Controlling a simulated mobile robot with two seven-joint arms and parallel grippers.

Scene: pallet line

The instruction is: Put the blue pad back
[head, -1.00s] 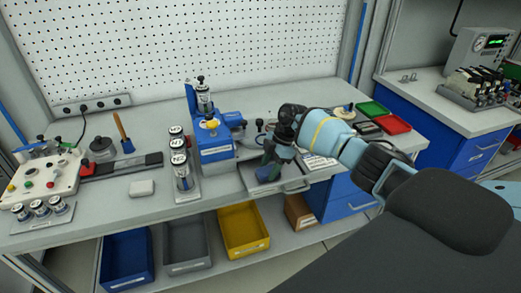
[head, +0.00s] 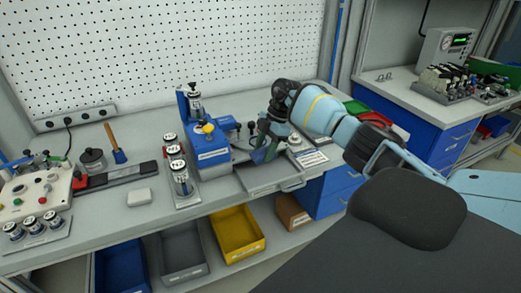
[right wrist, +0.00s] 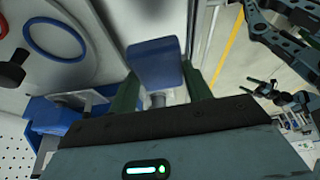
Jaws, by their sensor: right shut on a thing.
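My right gripper (head: 262,148) is over the bench beside the blue press-like unit (head: 208,155), above the back of a grey pull-out tray (head: 265,180). It is shut on the blue pad. In the right wrist view the pad (right wrist: 155,62) is a blue block with a pale stem, between the green fingers of the gripper (right wrist: 160,92). In the head view the pad is small and mostly hidden by the fingers.
Several labelled cylinders (head: 178,170) stand in a holder left of the blue unit. Red (head: 390,125) and green bins lie behind my right arm. Yellow (head: 237,235), grey and blue bins are on the lower shelf. Bare bench lies around the white block (head: 139,197).

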